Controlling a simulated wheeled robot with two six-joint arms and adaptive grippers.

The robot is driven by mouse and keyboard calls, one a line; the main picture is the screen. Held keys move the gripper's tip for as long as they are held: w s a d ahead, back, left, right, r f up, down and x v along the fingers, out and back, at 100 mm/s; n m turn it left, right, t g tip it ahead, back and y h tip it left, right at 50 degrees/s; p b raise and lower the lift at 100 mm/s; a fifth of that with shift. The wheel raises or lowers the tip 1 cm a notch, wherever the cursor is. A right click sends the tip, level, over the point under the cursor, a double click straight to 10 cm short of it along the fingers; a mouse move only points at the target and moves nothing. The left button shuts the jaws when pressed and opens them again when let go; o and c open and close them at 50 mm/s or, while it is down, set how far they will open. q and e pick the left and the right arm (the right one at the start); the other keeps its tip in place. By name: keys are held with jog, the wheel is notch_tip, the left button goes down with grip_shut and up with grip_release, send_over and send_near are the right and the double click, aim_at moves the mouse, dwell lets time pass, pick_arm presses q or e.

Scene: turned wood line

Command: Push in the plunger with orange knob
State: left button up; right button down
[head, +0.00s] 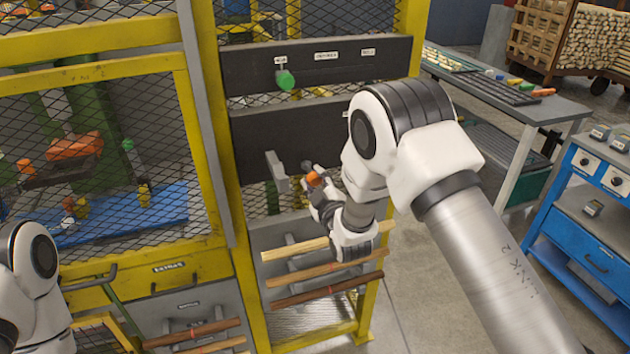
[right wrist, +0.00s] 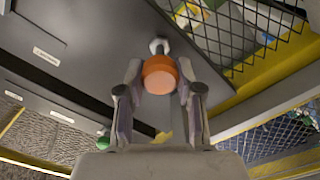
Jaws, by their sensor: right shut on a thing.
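The orange knob (head: 313,178) is at the lower part of the dark panel on the yellow-framed machine, largely hidden by my right gripper in the head view. In the right wrist view the orange knob (right wrist: 159,74) sits between the fingers on a short pale shaft coming from the dark panel. My right gripper (head: 319,187) is shut on the knob, one finger on each side. How far the plunger stands out is hard to tell. My left gripper is not in view; only part of my left arm shows at the left edge.
A green knob (head: 285,80) hangs on the upper dark panel (head: 335,62). A grey lever plate (head: 277,171) is just left of the orange knob. Wooden rods (head: 325,270) lie on a rack below. A yellow mesh guard stands left; a grey bench and blue cabinet (head: 590,220) stand right.

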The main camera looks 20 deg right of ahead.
aim_at(310, 171)
jog(key=w+b, duration=0.2)
jog(key=w, duration=0.1)
jog(key=shift+w+f, duration=0.1)
jog(key=shift+f, duration=0.05)
jog(key=shift+r, duration=0.25)
jog(key=c, duration=0.9)
grip_release()
jog(key=shift+o, duration=0.8)
jog(key=shift+w+f, duration=0.15)
jog(key=s, duration=1.2)
jog(key=shift+d, duration=0.15)
